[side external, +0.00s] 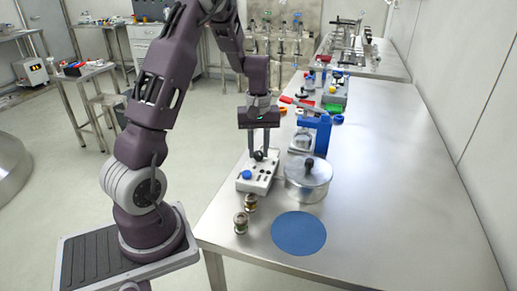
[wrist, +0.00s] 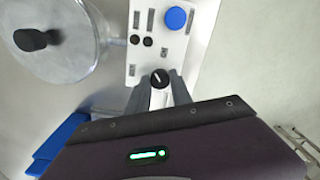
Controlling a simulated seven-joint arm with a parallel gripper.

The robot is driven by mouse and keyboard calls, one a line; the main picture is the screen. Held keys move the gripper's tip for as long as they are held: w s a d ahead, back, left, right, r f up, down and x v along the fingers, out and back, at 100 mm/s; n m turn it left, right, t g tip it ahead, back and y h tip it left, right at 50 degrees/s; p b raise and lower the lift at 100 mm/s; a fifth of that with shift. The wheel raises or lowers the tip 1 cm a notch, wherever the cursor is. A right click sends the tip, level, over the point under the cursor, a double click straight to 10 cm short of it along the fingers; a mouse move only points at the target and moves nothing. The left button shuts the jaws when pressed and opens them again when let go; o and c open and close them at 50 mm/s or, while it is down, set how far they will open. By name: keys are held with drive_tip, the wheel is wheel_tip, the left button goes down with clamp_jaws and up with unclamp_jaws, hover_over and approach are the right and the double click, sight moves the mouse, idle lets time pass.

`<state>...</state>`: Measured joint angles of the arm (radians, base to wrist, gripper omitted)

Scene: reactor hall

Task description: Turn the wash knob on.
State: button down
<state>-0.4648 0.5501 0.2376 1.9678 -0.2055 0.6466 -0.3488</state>
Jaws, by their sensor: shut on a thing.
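A white control box (side external: 257,184) stands near the left edge of the steel table, with a large blue button and small black controls on its top. A black round knob with a white pointer line (wrist: 160,78) sits on the box between my fingers in the wrist view. My gripper (side external: 259,154) points down over the back part of the box, its fingers closed on the knob; it also shows in the wrist view (wrist: 160,90). The blue button (wrist: 175,18) is on the far side of the box in that view. I cannot read the labels, so which control is the wash knob is not clear.
A lidded metal pot (side external: 308,181) stands right beside the box. A blue stand (side external: 322,133) is behind it. Two small metal fittings (side external: 241,222) and a blue round mat (side external: 299,233) lie in front. The right side of the table is clear.

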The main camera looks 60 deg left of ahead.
sight(259, 153)
drive_tip(key=m, duration=0.3)
drive_tip(key=shift+m, duration=2.2)
drive_tip(key=c, duration=1.1)
unclamp_jaws()
drive_tip(key=shift+c, duration=0.2)
wheel_tip(259, 153, up, 7)
drive_tip(key=shift+r, duration=0.1)
